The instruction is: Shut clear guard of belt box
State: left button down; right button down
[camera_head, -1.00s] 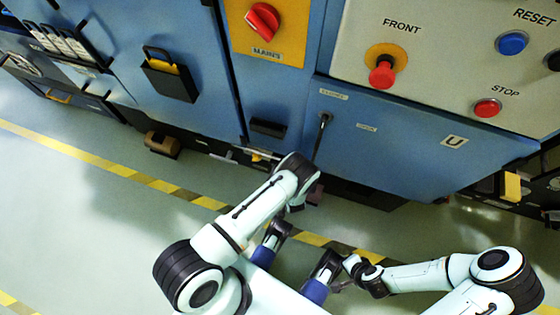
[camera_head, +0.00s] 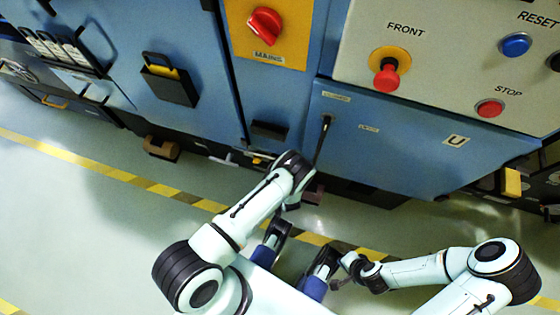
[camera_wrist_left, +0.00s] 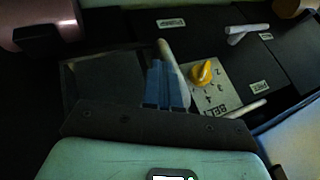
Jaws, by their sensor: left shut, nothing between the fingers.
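In the left wrist view, the belt box shows as a dark unit with a pale dial plate (camera_wrist_left: 222,92) marked BELT and numbers. A yellow knob (camera_wrist_left: 203,72) sits on the plate. A dim, framed, see-through panel (camera_wrist_left: 100,82) left of the fingers looks like the clear guard; I cannot tell its angle. My left gripper (camera_wrist_left: 160,66) is shut and empty, with its blue fingertips between this panel and the dial plate. A pale rod (camera_wrist_left: 168,52) stands just beyond them; contact is unclear. In the head view the left fingers are hidden. My right gripper (camera_head: 352,268) is low, away from the cabinets; its jaws are unclear.
Blue cabinets fill the back, with a red MAINS switch (camera_head: 265,26), a red FRONT button (camera_head: 387,78), a blue RESET button (camera_head: 515,44) and a red STOP button (camera_head: 489,108). A black lever (camera_head: 324,138) hangs near my left wrist. The striped floor (camera_head: 90,205) is open.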

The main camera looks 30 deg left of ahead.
pick_arm(q)
jog(key=s+a, duration=0.3)
jog(key=a, duration=1.2)
jog(key=shift+s+a, duration=0.3)
jog(key=shift+s, duration=0.05)
pick_arm(e)
jog(key=shift+s+a+r, duration=0.15)
jog(key=shift+s+r, duration=0.1)
jog(key=shift+s, duration=0.1)
pick_arm(q)
jog(key=shift+a, duration=0.1)
